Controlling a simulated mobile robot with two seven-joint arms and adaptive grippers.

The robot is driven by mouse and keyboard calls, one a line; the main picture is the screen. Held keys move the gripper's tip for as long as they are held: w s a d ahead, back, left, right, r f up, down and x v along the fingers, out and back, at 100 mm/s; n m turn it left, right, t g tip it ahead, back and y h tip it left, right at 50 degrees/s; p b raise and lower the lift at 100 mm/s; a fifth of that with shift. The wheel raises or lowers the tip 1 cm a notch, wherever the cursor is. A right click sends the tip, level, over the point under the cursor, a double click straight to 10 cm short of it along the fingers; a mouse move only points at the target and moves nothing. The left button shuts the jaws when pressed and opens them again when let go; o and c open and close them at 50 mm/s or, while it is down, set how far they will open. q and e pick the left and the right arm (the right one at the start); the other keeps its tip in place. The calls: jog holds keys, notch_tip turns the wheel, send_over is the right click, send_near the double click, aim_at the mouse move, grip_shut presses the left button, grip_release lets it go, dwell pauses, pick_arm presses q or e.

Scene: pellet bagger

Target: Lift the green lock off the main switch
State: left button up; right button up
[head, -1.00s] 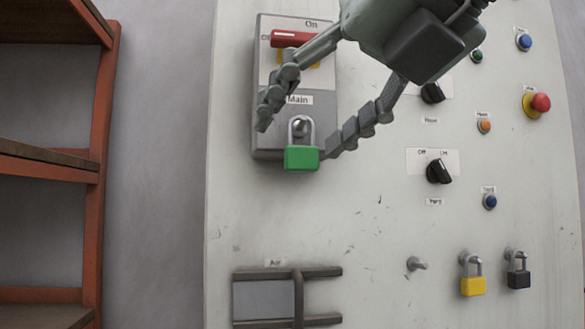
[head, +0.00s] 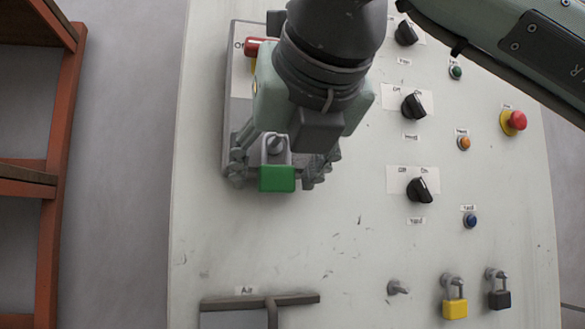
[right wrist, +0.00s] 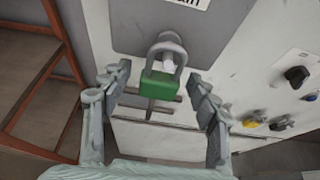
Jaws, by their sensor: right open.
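The green lock (head: 277,178) hangs by its grey shackle from a peg at the bottom of the grey main switch box (head: 232,168). The switch's red handle (head: 256,47) shows partly behind my right arm. My right gripper (head: 277,176) is open, with one finger on each side of the lock. In the right wrist view, the lock (right wrist: 160,85) sits between the open fingers (right wrist: 158,104), with visible gaps on both sides. My left gripper is not in view.
On the pale panel (head: 330,250), black knobs and coloured buttons lie to the right. A bare peg (head: 397,287), a yellow lock (head: 454,308) and a black lock (head: 499,299) are lower right. A dark bracket (head: 270,301) is below. An orange-framed shelf (head: 65,160) stands left.

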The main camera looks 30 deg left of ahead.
jog(key=c, duration=1.3)
jog(key=shift+o, duration=0.2)
